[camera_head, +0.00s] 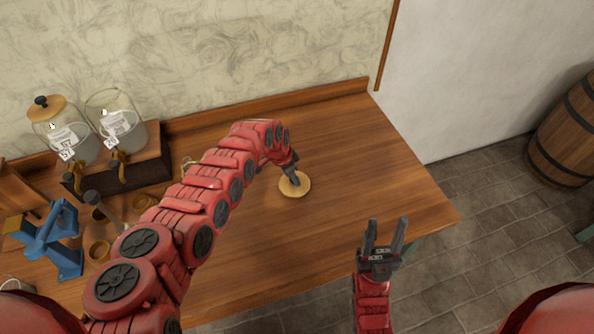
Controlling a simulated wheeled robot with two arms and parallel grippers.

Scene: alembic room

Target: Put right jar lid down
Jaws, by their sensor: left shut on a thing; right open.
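The right jar lid (298,189) is a round, pale wooden disc at the middle of the wooden table. My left gripper (292,178) reaches over from the left and is shut on the lid from above. The lid lies flat, at or very near the tabletop; I cannot tell whether it touches. The right jar (127,129) is clear glass with a label and tap, and its top is open. The left jar (66,139) wears a wooden lid with a dark knob (41,102). My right gripper (384,238) is open and empty at the table's front edge.
A blue device (52,240) and small wooden cups (99,251) are at the left. The table (380,165) is clear right of the lid. A barrel (566,135) stands on the floor.

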